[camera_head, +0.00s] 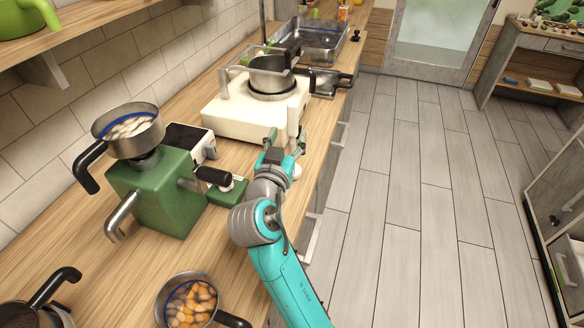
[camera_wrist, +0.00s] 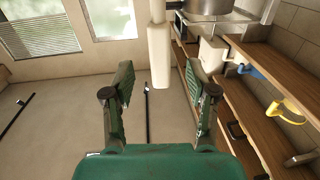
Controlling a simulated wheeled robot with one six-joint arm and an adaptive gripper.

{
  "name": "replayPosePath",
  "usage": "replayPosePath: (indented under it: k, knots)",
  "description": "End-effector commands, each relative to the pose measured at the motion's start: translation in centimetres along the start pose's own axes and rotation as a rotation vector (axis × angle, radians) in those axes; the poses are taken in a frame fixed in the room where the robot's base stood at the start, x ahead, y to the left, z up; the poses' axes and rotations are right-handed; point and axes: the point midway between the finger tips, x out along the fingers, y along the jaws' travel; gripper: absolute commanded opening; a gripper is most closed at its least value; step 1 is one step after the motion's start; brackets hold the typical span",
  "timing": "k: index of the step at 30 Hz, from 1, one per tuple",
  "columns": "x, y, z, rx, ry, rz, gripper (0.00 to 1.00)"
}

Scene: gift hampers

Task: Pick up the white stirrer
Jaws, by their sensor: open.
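My gripper (camera_head: 286,143) is open, its two green fingers apart at the front edge of the counter. In the wrist view, the open fingers (camera_wrist: 160,98) frame a white, rounded bar with a thinner upper part, which looks like the white stirrer (camera_wrist: 159,55). Nothing visibly touches it, and I cannot tell its exact distance. In the head view, a white upright piece (camera_head: 293,120) beside the fingers may be the same stirrer. A small white round part shows just right of my wrist, partly hidden by it.
A white appliance (camera_head: 235,115) with a steel pot (camera_head: 270,75) stands beyond my gripper. A green machine (camera_head: 160,195) with a pan on top is at the left. A pan of orange-brown items (camera_head: 190,302) sits in front. The floor (camera_head: 420,200) at the right is clear.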

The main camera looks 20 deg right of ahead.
Motion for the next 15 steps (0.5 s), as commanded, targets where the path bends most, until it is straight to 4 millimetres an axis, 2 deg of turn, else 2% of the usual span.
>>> replayPosePath:
  k: [8, 15]
  knots:
    - [2.0, 0.0, 0.1, 0.000, 0.000, 0.001, 0.57]
    - [5.3, 0.0, 0.3, 0.000, 0.000, 0.001, 0.57]
